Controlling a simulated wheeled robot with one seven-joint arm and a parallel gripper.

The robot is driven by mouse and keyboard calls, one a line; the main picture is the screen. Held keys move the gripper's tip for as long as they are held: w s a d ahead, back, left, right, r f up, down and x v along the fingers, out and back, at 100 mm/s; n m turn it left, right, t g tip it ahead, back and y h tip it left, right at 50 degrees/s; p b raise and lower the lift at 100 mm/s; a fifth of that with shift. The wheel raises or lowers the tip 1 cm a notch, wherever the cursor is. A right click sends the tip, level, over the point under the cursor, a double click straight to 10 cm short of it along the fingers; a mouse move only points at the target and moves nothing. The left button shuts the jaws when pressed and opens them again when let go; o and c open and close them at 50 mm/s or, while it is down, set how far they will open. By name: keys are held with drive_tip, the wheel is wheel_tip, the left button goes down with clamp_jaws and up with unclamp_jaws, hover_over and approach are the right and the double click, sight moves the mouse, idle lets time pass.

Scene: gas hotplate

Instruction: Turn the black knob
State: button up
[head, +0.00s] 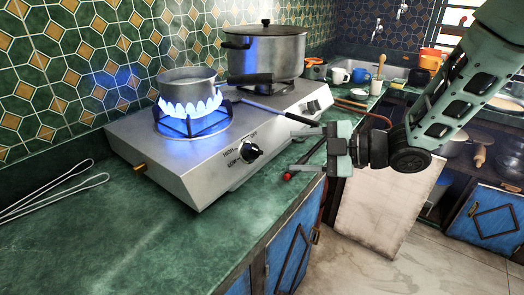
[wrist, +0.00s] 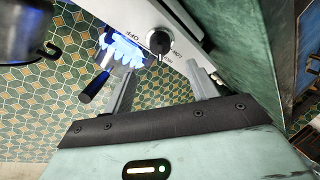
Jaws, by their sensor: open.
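The black knob (head: 250,152) sits on the sloped front of the silver gas hotplate (head: 200,165), with HIGH, LOW and OFF marked around it. The knob (wrist: 158,42) also shows in the wrist view, ahead of my fingers and between their lines. My gripper (head: 300,148) is to the right of the knob in the head view, apart from it, its two fingers spread and pointing at the hotplate. In the wrist view my gripper (wrist: 162,85) is open and empty. A blue flame (head: 190,108) burns on the near burner.
A small saucepan (head: 187,80) stands over the flame, its dark handle pointing right. A large lidded pot (head: 265,52) stands on the far burner. Long utensils lie at the hotplate's right. Wire tongs (head: 55,195) lie on the green counter (head: 130,245), whose front left is clear.

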sight(260, 152)
drive_tip(key=x, duration=1)
drive_tip(key=shift+d, duration=0.1)
drive_tip(key=c, duration=1)
